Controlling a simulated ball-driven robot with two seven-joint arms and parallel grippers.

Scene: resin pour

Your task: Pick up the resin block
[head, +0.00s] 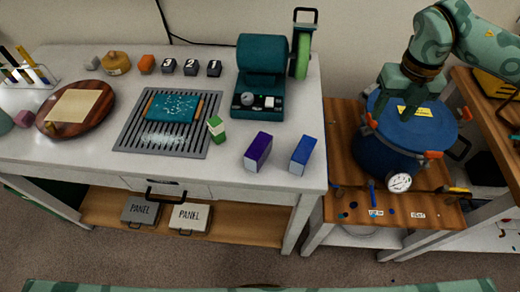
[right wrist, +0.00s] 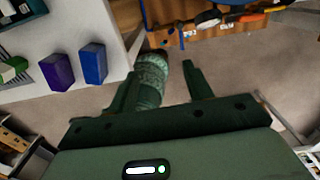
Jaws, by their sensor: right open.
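I cannot tell for sure which block is the resin block. A teal slab with pale marks (head: 170,107) lies on the slotted grille (head: 133,143) in the white bench. A purple block (head: 258,151) and a blue block (head: 303,154) stand near the bench's front right edge. The right wrist view also shows the purple block (right wrist: 57,72) and the blue block (right wrist: 93,63) at its upper left. My right gripper (head: 393,108) is in front of the blue pressure pot in the head view, open and away from the blocks. My left gripper is not in view.
A teal machine (head: 262,70) with a green wheel is behind the blocks. The blue pot (head: 385,155) with orange clamps and a gauge stands on the wooden side table (head: 340,120). A round wooden board (head: 100,115) is at left.

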